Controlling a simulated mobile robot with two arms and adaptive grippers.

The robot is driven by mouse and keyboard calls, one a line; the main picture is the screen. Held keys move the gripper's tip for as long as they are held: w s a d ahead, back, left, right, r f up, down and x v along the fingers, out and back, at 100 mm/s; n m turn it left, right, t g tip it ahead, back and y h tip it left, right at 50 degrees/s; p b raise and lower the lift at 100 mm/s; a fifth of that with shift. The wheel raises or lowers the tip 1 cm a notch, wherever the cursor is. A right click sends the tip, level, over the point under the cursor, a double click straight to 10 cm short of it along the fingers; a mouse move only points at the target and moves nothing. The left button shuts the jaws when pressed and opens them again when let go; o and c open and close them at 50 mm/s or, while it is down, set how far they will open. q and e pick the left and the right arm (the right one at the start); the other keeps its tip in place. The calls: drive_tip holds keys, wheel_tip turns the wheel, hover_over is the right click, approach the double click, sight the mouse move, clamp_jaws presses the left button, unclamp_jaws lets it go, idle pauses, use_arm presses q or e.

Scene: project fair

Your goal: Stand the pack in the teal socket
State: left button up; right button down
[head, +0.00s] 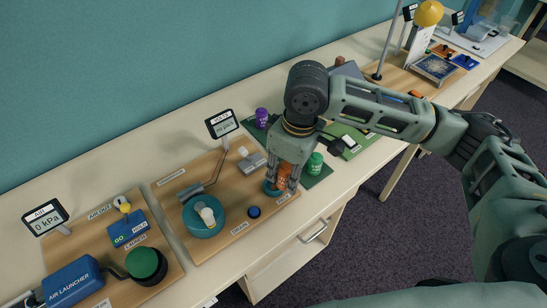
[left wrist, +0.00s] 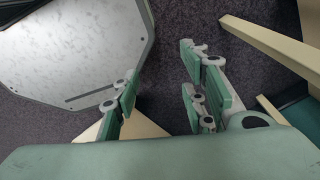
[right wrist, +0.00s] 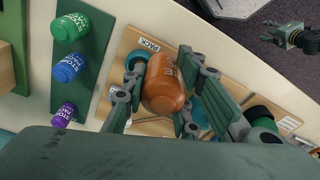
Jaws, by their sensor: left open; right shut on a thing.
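The orange pack (head: 284,173) is between the fingers of my right gripper (head: 283,181), just above or at the teal socket (head: 270,188) on the wooden board's front right corner. In the right wrist view the pack (right wrist: 163,88) sits between the fingers of the gripper (right wrist: 160,85), which is shut on it. A teal edge (right wrist: 137,57) shows behind the pack near the PACK label. The pack and fingers hide most of the socket, so I cannot tell whether they touch. My left gripper (left wrist: 165,90) is open and empty, away from the table, over dark carpet.
Green (head: 315,160) and purple (head: 261,115) packs stand on a green mat to the right; a blue one (right wrist: 68,68) shows there too. The air launcher (head: 72,280) is at left.

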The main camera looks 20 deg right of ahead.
drive_tip(key=w+f+n, duration=0.1)
drive_tip(key=w+n, duration=0.1)
drive_tip(key=n, duration=0.1)
drive_tip(key=w+f+n, duration=0.2)
drive_tip(key=n, duration=0.1)
drive_tip(key=w+f+n+p, duration=0.1)
drive_tip(key=w+f+n, duration=0.1)
drive_tip(key=n, duration=0.1)
drive_tip(key=shift+w+a+f+g, duration=0.1)
drive_tip(key=shift+w+a+g, duration=0.2)
drive_tip(key=shift+w+a, duration=0.1)
wheel_tip(320, 180, down, 4)
drive_tip(key=b, duration=0.5)
drive_tip(key=shift+f, duration=0.25)
use_arm(q)
drive_tip(key=f, duration=0.1)
drive_tip(key=d+f, duration=0.2)
drive_tip(key=shift+s+f, duration=0.2)
drive_tip(key=shift+s, duration=0.05)
drive_tip(key=shift+a+r, duration=0.2)
drive_tip(key=shift+a, duration=0.05)
use_arm(e)
drive_tip(key=shift+r, duration=0.1)
use_arm(q)
drive_tip(key=shift+r+p, duration=0.4)
drive_tip(key=shift+p, duration=0.25)
drive_tip(key=shift+w+r, duration=0.1)
drive_tip(key=shift+r, duration=0.1)
